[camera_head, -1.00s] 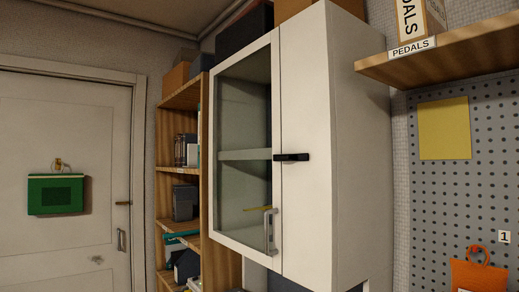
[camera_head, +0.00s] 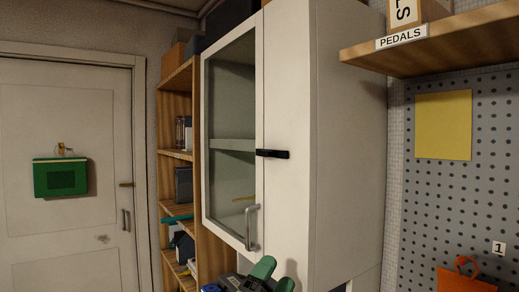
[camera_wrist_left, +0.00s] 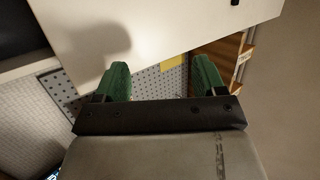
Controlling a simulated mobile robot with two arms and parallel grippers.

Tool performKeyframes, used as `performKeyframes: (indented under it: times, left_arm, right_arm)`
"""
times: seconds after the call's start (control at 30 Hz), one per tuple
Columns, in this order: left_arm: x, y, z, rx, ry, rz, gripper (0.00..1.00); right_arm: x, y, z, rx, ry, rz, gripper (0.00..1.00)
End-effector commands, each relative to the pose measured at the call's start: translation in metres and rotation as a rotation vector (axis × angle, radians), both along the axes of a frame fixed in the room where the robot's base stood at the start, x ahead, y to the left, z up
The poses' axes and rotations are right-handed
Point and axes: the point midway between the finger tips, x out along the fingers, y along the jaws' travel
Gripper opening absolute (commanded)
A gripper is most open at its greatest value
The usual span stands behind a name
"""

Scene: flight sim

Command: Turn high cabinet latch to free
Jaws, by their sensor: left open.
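The black latch (camera_head: 272,154) lies horizontal on the front of the white high cabinet (camera_head: 286,90). It reaches across the seam between the glass door (camera_head: 232,130) and the plain panel on the right. The door is shut and has a grey handle (camera_head: 251,228) low on its right edge. My left gripper (camera_head: 273,276) shows its green fingertips at the bottom of the head view, below the latch. In the left wrist view the gripper (camera_wrist_left: 162,78) is open and empty, with a white cabinet surface beyond it. A small dark piece at that view's top edge may be the latch. My right gripper is not seen.
A wooden shelf (camera_head: 450,38) with a PEDALS label juts out right of the cabinet. Below it are a pegboard (camera_head: 430,200), a yellow sheet (camera_head: 443,125) and an orange item (camera_head: 465,280). A wooden bookcase (camera_head: 178,75) and a white door (camera_head: 65,120) stand left.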

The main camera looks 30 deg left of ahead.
Motion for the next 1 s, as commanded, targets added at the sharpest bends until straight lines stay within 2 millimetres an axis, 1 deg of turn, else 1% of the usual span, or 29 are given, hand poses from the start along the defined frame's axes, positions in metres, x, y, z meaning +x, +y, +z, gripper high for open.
performKeyframes:
  times: [0.03, 0.1, 0.17, 0.2, 0.27, 0.3, 0.37, 0.4, 0.47, 0.5, 0.6, 0.7, 0.8, 0.87, 1.0]
  left_arm:
    - [-0.002, -0.004, 0.046, 0.174, -0.123, -0.005, 0.70]
    - [-0.005, -0.012, 0.088, 0.412, -0.242, -0.003, 0.70]
    - [-0.006, -0.014, 0.116, 0.615, -0.311, 0.013, 0.70]
    - [-0.006, -0.012, 0.132, 0.747, -0.340, 0.031, 0.70]
    - [-0.005, -0.006, 0.153, 0.943, -0.359, 0.067, 0.70]
    - [-0.005, 0.002, 0.166, 1.066, -0.355, 0.095, 0.70]
    - [-0.004, 0.017, 0.184, 1.233, -0.327, 0.143, 0.70]
    - [-0.005, 0.030, 0.194, 1.330, -0.295, 0.176, 0.70]
    - [-0.008, 0.051, 0.208, 1.452, -0.236, 0.224, 0.70]
    - [-0.011, 0.065, 0.216, 1.518, -0.192, 0.253, 0.70]
    - [-0.020, 0.096, 0.232, 1.629, -0.087, 0.309, 0.70]
    - [-0.027, 0.116, 0.240, 1.685, -0.011, 0.340, 0.70]
    - [-0.028, 0.124, 0.244, 1.706, 0.025, 0.350, 0.70]
    - [-0.023, 0.124, 0.244, 1.711, 0.033, 0.350, 0.70]
    - [-0.004, 0.114, 0.246, 1.709, 0.031, 0.345, 0.70]
  right_arm:
    - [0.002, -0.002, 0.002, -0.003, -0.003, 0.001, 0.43]
    - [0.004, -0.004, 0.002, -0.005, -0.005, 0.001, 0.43]
    - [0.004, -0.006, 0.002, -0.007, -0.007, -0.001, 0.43]
    - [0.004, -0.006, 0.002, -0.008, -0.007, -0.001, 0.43]
    - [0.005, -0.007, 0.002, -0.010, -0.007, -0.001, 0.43]
    - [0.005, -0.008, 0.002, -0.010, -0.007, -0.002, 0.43]
    - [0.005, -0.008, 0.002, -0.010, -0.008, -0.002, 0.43]
    - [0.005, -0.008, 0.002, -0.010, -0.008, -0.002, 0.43]
    - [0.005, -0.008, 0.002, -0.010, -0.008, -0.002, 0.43]
    - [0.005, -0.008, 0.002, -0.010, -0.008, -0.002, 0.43]
    - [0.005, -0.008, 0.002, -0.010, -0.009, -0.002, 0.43]
    - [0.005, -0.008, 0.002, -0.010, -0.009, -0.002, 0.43]
    - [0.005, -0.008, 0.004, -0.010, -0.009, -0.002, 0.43]
    - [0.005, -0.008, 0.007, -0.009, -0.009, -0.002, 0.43]
    - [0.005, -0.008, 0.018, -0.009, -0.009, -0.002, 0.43]
